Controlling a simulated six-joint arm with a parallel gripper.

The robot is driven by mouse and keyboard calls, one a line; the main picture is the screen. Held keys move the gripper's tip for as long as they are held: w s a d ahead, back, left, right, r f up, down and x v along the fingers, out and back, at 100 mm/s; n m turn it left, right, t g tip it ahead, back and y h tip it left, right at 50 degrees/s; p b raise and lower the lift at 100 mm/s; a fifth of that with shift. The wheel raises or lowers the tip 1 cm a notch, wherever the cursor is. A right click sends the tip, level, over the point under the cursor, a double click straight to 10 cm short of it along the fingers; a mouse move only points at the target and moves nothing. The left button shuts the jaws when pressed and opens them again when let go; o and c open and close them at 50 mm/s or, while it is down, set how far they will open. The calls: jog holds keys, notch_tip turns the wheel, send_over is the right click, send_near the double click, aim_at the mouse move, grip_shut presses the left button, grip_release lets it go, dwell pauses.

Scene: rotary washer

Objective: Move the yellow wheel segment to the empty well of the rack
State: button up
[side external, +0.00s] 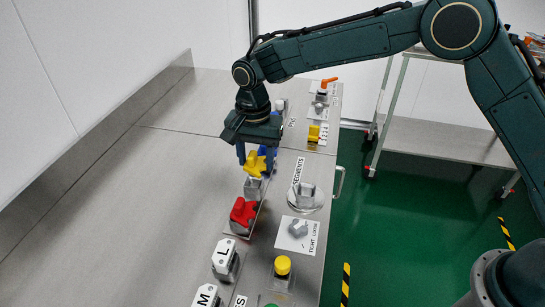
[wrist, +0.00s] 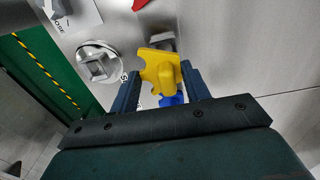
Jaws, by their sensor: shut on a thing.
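My gripper (side external: 257,158) is shut on the yellow wheel segment (side external: 254,165). In the wrist view, the yellow segment (wrist: 160,74) sits between the two dark blue fingers of my gripper (wrist: 158,90). The rack (side external: 230,233) runs along the bench below. A grey well (side external: 253,188) of the rack is just below and in front of the yellow segment; its inside is mostly hidden. The red segment (side external: 242,211) sits in the rack nearer the camera. A blue segment (wrist: 172,100) is partly hidden behind the yellow one. I cannot tell the yellow segment's exact height above the rack.
A round grey fixture (side external: 305,197) stands right of the rack, with a grey piece (side external: 298,229) on a white plate nearer. Blocks marked L (side external: 225,259) and M (side external: 207,297) and a yellow button (side external: 282,265) are in front. The bench's left side is clear.

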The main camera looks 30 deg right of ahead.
aim_at(256, 164)
jog(key=shift+f, duration=2.1)
jog(key=shift+f, duration=0.2)
jog(key=o, duration=1.2)
jog(key=shift+r, duration=0.15)
notch_tip(256, 164, up, 12)
jog(key=shift+d+r, duration=0.1)
jog(key=shift+r, duration=0.05)
